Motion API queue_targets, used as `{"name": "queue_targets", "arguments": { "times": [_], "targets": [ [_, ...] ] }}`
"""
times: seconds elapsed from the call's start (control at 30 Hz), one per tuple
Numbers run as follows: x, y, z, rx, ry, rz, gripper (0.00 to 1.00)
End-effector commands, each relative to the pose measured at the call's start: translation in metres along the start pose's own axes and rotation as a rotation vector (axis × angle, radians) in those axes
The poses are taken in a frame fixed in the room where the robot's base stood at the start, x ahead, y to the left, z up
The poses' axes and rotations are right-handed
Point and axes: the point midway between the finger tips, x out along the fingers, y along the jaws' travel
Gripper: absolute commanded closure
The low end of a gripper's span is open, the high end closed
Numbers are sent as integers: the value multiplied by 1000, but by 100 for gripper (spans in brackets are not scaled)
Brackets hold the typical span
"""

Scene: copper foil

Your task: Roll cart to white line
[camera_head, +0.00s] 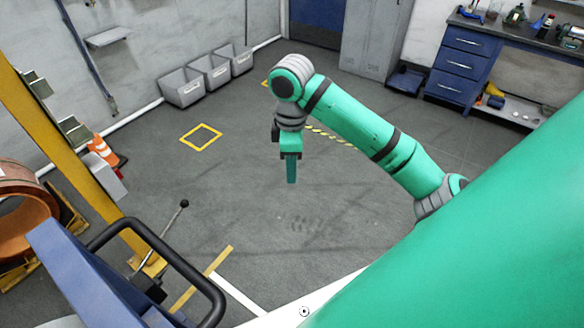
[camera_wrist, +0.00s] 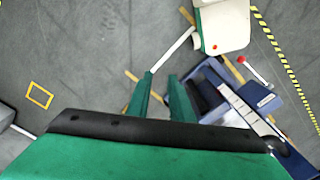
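The blue cart-like unit (camera_head: 72,262) stands at the lower left, with a black tubular handle (camera_head: 186,266) looping from it. Its blue body also shows at the right of the wrist view (camera_wrist: 283,112). The white line (camera_head: 238,296) lies on the floor just right of the handle, meeting a yellow stripe. It also shows in the wrist view (camera_wrist: 171,49), beyond the fingertips. My gripper (camera_head: 291,181) points down over open floor, well apart from the handle. In the wrist view its two fingers (camera_wrist: 161,77) are apart with nothing between them.
A lever with a ball knob (camera_head: 184,204) rises beside the handle. A yellow post (camera_head: 75,160), an orange cone (camera_head: 103,149) and a copper roll (camera_head: 24,215) are at left. Grey bins (camera_head: 184,87) line the wall; a workbench (camera_head: 465,45) is back right. The middle floor is clear.

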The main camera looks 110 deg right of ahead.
Motion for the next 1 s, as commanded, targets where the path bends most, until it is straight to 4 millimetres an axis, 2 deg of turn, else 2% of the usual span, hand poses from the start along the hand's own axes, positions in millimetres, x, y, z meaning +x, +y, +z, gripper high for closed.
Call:
{"name": "queue_targets", "arguments": {
  "times": [0.27,0.37,0.7,0.8,1.0],
  "targets": [
    [-6,0,0,0,-1,1,80],
    [-18,1,0,-1,-2,3,80],
    [-80,1,1,1,-2,3,80],
    [-93,1,1,1,-2,2,80],
    [-107,0,1,0,0,0,80]
  ]
}}
